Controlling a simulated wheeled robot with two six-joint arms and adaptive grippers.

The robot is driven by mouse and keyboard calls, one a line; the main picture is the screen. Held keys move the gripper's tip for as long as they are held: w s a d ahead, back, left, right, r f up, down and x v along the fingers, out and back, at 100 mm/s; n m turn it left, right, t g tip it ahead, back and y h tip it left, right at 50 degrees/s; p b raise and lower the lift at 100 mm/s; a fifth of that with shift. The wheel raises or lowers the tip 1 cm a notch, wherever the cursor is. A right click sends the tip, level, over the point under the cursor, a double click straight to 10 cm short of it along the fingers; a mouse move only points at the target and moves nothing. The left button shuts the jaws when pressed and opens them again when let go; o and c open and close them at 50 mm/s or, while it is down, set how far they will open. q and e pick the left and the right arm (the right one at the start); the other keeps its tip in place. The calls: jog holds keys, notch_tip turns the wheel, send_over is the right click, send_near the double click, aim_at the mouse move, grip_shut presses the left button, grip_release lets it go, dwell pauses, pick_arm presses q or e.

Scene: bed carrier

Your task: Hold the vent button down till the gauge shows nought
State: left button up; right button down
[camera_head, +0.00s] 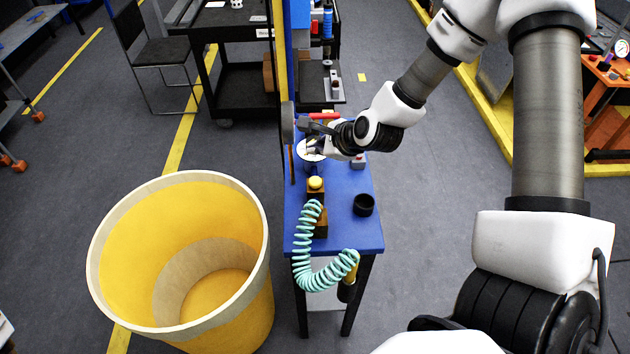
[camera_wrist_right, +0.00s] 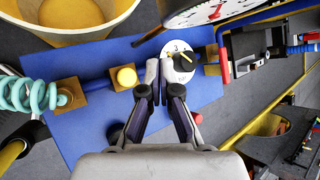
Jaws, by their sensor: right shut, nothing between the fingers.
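A round gauge with a white face and a red needle (camera_wrist_right: 214,12) is cut off by the top edge of the wrist view; I cannot read its value. In the head view the gauge (camera_head: 288,122) is nearly edge-on. A yellow domed button (camera_head: 315,183) sits on a block on the blue table (camera_head: 300,236); it also shows in the wrist view (camera_wrist_right: 126,77). My right gripper (camera_wrist_right: 158,68) is shut and empty, beside a white dial with a black knob (camera_wrist_right: 184,61), apart from the yellow button. My left gripper is out of view.
A coiled turquoise hose (camera_head: 307,262) hangs at the table's near edge. A black cup (camera_head: 363,205) stands on the table. A large yellow bin (camera_head: 262,215) is at the left. A red handle (camera_head: 323,115) lies behind my right gripper.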

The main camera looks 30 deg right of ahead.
aim_at(316, 182)
notch_tip(316, 182, down, 8)
jog(key=b, duration=0.5)
jog(key=shift+r+b, duration=0.15)
jog(key=shift+b, duration=0.25)
jog(key=shift+f, duration=0.2)
dwell(0.5)
jog(key=shift+f+b, duration=0.4)
jog(key=shift+b, duration=0.4)
jog(key=shift+f+b, duration=0.5)
jog(key=shift+b, duration=0.15)
dwell(2.7)
jog(key=shift+r+p, duration=0.65)
jog(key=shift+r, duration=0.3)
